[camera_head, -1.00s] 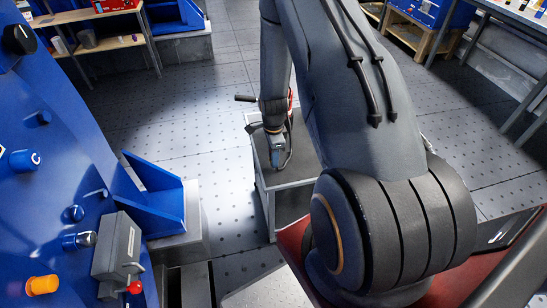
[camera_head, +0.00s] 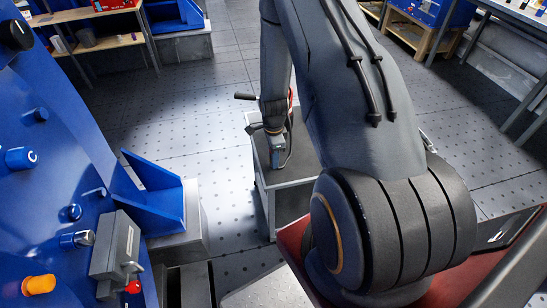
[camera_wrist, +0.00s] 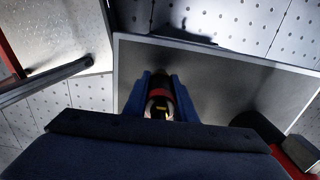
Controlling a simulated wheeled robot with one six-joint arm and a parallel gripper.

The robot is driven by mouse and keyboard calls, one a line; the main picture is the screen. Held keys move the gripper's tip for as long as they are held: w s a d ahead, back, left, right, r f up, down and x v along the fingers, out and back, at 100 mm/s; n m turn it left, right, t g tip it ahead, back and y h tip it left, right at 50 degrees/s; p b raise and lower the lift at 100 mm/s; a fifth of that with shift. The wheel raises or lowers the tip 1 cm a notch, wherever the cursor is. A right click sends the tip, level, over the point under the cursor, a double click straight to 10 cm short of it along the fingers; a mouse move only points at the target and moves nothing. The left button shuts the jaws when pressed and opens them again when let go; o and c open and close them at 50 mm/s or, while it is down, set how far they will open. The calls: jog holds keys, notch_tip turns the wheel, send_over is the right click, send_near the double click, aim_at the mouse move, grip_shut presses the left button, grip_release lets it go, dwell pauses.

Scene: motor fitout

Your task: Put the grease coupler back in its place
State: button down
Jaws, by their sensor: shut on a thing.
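My gripper (camera_wrist: 160,82) is shut on a small dark cylinder with a red band and a pale, brassy end, which I take to be the grease coupler (camera_wrist: 159,104). It sits between the two blue fingers in the wrist view, and the fingers hide its sides. In the head view my gripper (camera_head: 278,156) points down over the grey top of a small cart (camera_head: 304,160). The coupler is too small to make out there. I cannot tell whether it touches the cart top or hangs above it.
The cart's raised rim (camera_wrist: 225,45) borders its mostly bare top. A dark and red item (camera_wrist: 298,152) shows at the wrist view's lower right. A blue panel with knobs (camera_head: 60,170) and a blue bracket (camera_head: 155,195) stand left. Open floor (camera_head: 195,115) lies between.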

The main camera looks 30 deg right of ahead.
jog(key=shift+f+b, duration=0.55)
jog(key=shift+f, duration=0.35)
jog(key=c, duration=1.4)
grip_release()
jog(key=shift+r, duration=0.1)
notch_tip(320, 180, up, 7)
jog(key=shift+r+b, duration=0.1)
jog(key=shift+b, duration=0.65)
jog(key=shift+r, duration=0.3)
